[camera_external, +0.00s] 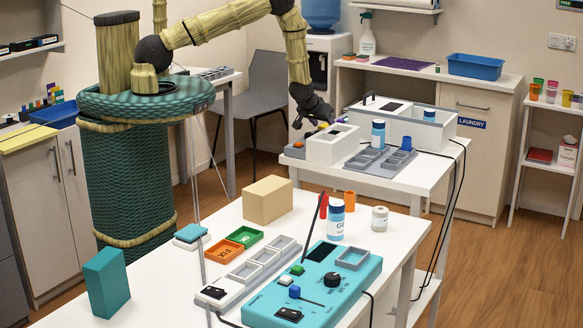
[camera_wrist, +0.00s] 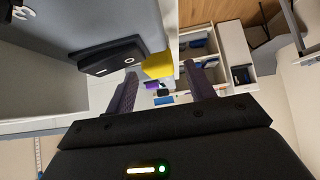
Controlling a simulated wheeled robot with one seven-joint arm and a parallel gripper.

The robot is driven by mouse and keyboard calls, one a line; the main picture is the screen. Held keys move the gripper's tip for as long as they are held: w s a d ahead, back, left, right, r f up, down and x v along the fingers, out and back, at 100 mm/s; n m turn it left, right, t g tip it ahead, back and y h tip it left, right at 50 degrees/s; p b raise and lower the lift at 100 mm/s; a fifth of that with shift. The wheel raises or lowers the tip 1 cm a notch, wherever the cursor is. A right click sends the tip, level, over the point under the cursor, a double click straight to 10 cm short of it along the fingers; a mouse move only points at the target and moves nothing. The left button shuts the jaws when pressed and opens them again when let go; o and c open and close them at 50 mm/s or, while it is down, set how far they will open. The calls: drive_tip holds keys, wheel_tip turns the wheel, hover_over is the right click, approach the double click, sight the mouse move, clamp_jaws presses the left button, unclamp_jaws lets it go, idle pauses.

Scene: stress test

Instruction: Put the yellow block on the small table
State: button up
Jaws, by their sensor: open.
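A yellow block (camera_wrist: 158,65) shows in the wrist view beside a black switch with white marks. It lies between the fingertips in the picture, but I cannot tell its distance from them. In the external view I cannot make out this block. My gripper (camera_external: 314,122) hangs over the left end of the white table (camera_external: 436,172) at the back, near a white box. Its two dark fingers are spread apart in the wrist view (camera_wrist: 160,72), with nothing visibly held. Which table is the small one is not clear.
On the back table stand a white box (camera_external: 333,150), a grey tray (camera_external: 366,164) and a blue-capped bottle (camera_external: 378,134). The front table holds a tan block (camera_external: 268,198), a teal control panel (camera_external: 262,306) and a teal block (camera_external: 107,281). A grey chair (camera_external: 262,88) stands behind.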

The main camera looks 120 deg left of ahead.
drive_tip(key=b+v, duration=0.2)
drive_tip(key=v, duration=0.7)
drive_tip(key=shift+d+r, duration=0.15)
idle(0.5)
drive_tip(key=w+d+r+m+t+h, duration=0.1)
drive_tip(key=w+d+r+m+h, duration=0.2)
drive_tip(key=d, duration=0.4)
drive_tip(key=w+d+r+m+t, duration=0.2)
drive_tip(key=w+d, duration=0.3)
drive_tip(key=d, duration=0.2)
drive_tip(key=w+d+r+m+t+h, duration=0.1)
drive_tip(key=w+d+r+m+h, duration=0.2)
drive_tip(key=d, duration=0.5)
drive_tip(key=s+d+r+m+h, duration=0.1)
drive_tip(key=s+d+r+m, duration=0.1)
drive_tip(key=d, duration=0.5)
drive_tip(key=s+d+r+m+g+h, duration=0.1)
drive_tip(key=s+d+r+m, duration=0.2)
drive_tip(key=d, duration=0.5)
drive_tip(key=s+d+r+m+h, duration=0.1)
drive_tip(key=s+d+r+m, duration=0.2)
drive_tip(key=d, duration=0.4)
drive_tip(key=shift+s+d+m, duration=0.25)
drive_tip(key=shift+s+m, duration=0.5)
drive_tip(key=shift+m, duration=0.25)
